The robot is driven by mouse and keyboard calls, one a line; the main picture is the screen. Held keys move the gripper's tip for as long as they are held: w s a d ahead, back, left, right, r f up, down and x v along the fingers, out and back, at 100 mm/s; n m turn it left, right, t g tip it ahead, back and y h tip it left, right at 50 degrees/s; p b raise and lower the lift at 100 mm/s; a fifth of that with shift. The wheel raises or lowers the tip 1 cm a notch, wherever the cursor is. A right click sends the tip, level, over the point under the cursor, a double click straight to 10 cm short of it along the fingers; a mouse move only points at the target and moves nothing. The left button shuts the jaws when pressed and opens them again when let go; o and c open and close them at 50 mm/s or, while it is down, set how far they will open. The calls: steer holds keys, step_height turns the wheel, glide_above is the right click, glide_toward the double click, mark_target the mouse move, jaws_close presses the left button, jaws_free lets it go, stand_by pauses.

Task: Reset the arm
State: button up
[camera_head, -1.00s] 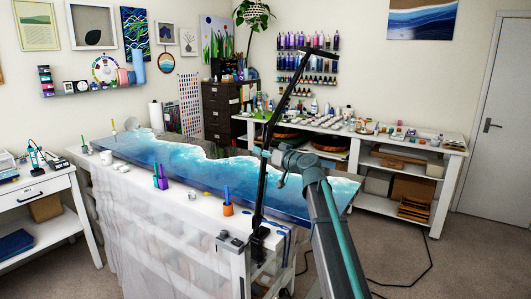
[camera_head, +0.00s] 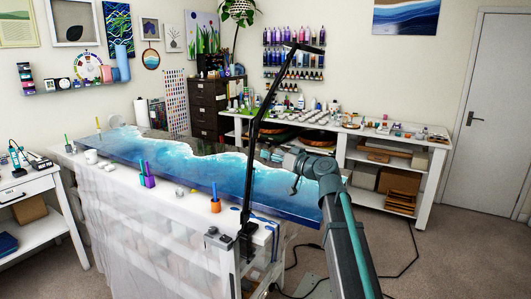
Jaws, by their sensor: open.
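My arm reaches in from the lower right of the head view, over the right end of the blue and white resin tabletop. My gripper (camera_head: 293,186) is at the arm's far end, small and partly hidden by the wrist. It is open and I see nothing held in it. The resin tabletop (camera_head: 200,172) lies on a white table draped with clear plastic sheeting.
A black lamp arm (camera_head: 253,150) clamped to the table rises just left of my gripper. An orange cup (camera_head: 215,205), a purple and green holder (camera_head: 148,181) and a white cup (camera_head: 91,157) stand along the table's front edge. A crowded white shelf unit (camera_head: 433,150) stands behind.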

steer(key=shift+s+d, duration=0.25)
steer(key=shift+s, duration=0.05)
steer(key=s+d+f+m+g+h, duration=0.2)
steer(key=s+f, duration=0.2)
steer(key=f, duration=0.9)
steer(key=s+d+f+m+g+h, duration=0.1)
steer(key=s+f+g+h, duration=0.2)
steer(key=f, duration=1.1)
steer(key=s+d+f+m+g+h, duration=0.15)
steer(key=s+f, duration=0.35)
steer(key=f, duration=0.8)
steer(key=s+d+f+m+g+h, duration=0.1)
steer(key=s+d+f+g, duration=0.15)
steer(key=s+f, duration=0.65)
steer(key=s+d+f+g+h, duration=0.25)
steer(key=s+f, duration=0.45)
steer(key=f, duration=0.4)
steer(key=s+d+f+g, duration=0.1)
steer(key=s+f, duration=0.4)
steer(key=s, duration=0.7)
steer(key=s+d+f+g+h, duration=0.1)
steer(key=s+f+g, duration=0.3)
steer(key=s, duration=0.8)
steer(key=s+d+f+g, duration=0.2)
steer(key=s+f, duration=0.5)
steer(key=s, duration=0.5)
steer(key=shift+s+d+f+g+h, duration=0.15)
steer(key=shift+d+f+g+h, duration=0.2)
steer(key=shift+g, duration=0.3)
